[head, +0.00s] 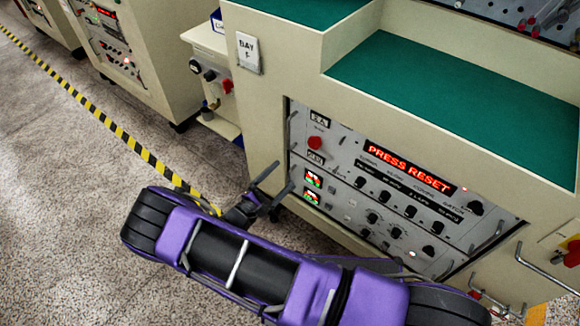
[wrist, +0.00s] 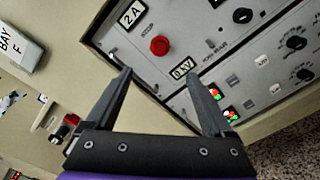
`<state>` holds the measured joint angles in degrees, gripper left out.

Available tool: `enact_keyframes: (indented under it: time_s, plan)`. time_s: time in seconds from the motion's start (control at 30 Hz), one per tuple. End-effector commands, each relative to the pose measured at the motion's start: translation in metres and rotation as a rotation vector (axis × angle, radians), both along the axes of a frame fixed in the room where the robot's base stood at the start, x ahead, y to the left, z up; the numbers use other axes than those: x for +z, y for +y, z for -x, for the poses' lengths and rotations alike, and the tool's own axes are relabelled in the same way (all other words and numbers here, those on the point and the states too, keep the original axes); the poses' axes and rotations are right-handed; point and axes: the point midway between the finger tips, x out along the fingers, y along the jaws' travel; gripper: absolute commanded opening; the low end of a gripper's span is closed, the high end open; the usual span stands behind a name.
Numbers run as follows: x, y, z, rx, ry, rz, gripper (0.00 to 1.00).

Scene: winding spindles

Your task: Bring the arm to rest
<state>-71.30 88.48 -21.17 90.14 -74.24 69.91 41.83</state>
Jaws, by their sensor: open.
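My purple and black arm crosses the lower middle of the head view. My gripper (head: 271,182) is at its far end, with two dark fingers spread apart and nothing between them. In the wrist view my gripper (wrist: 160,82) is open in front of a control panel (head: 345,185). The red button (head: 315,143) on the panel also shows in the wrist view (wrist: 160,45), past the fingertips and clear of them. The red display (head: 409,166) reads "PRESS RESET". The fingertips look apart from the panel, but the exact gap cannot be told.
The beige machine (head: 265,90) with green tops stands close ahead and bears a "BAY F" sign (head: 248,53). Metal handles (head: 540,265) stick out from its front. A yellow and black striped line (head: 110,123) runs along the left. Speckled floor (head: 60,220) lies open at left.

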Motion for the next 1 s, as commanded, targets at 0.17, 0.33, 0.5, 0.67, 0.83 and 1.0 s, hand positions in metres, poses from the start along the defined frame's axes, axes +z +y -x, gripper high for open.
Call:
enact_keyframes:
  time_s: [0.17, 0.33, 0.5, 0.67, 0.83, 1.0]
  plan:
    - [0.000, 0.005, 0.008, -0.001, 0.000, 0.001, 0.86]
    - [0.000, 0.005, 0.009, -0.001, 0.000, 0.001, 0.86]
    - [0.000, 0.005, 0.008, -0.001, 0.000, 0.001, 0.86]
    - [0.000, 0.005, 0.008, -0.001, 0.000, 0.001, 0.86]
    - [0.020, 0.016, -0.003, -0.006, 0.008, -0.027, 0.86]
    - [0.092, 0.045, -0.037, -0.019, 0.050, -0.131, 0.86]
